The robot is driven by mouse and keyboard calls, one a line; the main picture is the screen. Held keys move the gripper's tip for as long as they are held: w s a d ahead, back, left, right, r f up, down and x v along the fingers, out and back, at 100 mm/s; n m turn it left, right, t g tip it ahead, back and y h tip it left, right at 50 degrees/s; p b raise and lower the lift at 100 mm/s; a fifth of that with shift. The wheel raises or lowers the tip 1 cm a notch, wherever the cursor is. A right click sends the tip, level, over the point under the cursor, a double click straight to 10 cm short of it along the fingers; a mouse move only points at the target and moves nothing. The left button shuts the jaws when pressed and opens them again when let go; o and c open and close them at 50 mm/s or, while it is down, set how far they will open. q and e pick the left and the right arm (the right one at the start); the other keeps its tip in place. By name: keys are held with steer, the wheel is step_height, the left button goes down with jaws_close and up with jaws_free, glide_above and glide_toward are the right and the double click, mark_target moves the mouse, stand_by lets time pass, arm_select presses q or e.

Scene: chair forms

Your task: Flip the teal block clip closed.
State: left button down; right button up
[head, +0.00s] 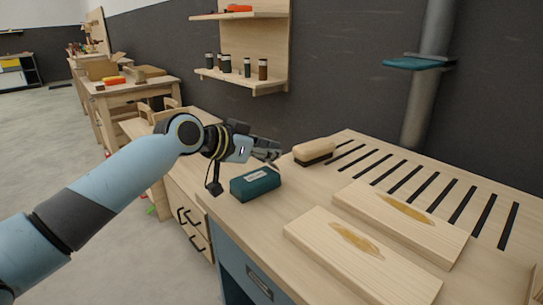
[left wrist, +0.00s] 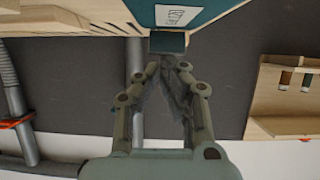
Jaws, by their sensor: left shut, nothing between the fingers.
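A teal block (head: 255,184) with a white label on top sits at the near left corner of the workbench. In the left wrist view, which appears upside down, a teal labelled surface (left wrist: 205,12) shows at the top edge. A small dark teal piece (left wrist: 167,42) shows just beyond the fingertips. I cannot tell whether the clip is open or closed. My left gripper (head: 272,154) is just above and behind the block, seemingly apart from it. Its fingers (left wrist: 167,64) are shut and empty. My right gripper is not in view.
Two boards with yellow stains (head: 400,212) (head: 350,242) and a wooden brush (head: 314,152) lie on the slotted bench (head: 265,222). A grey pipe (head: 418,115) with a teal plate (head: 420,63) stands behind. A wall shelf (head: 245,82) holds small jars.

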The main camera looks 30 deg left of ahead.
arm_select(q)
steer(key=shift+s+f+t+b, duration=0.15)
steer(key=shift+t+b, duration=0.15)
steer(key=shift+b, duration=0.4)
steer(key=shift+s+a+t+h+b, duration=0.15)
steer(key=shift+s+t+h+b, duration=0.15)
steer(key=shift+t+b, duration=0.6)
stand_by(0.8)
steer(key=shift+s+a+f+b, duration=0.1)
steer(key=shift+s+f+b, duration=0.15)
steer(key=shift+b, duration=0.9)
steer(key=shift+r, duration=0.1)
stand_by(0.5)
steer(key=r+p, duration=0.1)
steer(key=w+r+p, duration=0.1)
steer(key=r, duration=0.1)
steer(key=shift+w+d, duration=0.2)
steer(key=shift+r+g+p, duration=0.3)
steer(key=shift+r+p, duration=0.05)
steer(key=shift+p, duration=0.15)
steer(key=v, duration=0.3)
steer(key=p+v, duration=0.1)
steer(key=v, duration=0.3)
steer(key=shift+s+f, duration=0.15)
steer(key=shift+s, duration=0.2)
steer(key=shift+s+a+p, duration=0.35)
steer(key=shift+s+p, duration=0.3)
steer(key=shift+s, duration=0.1)
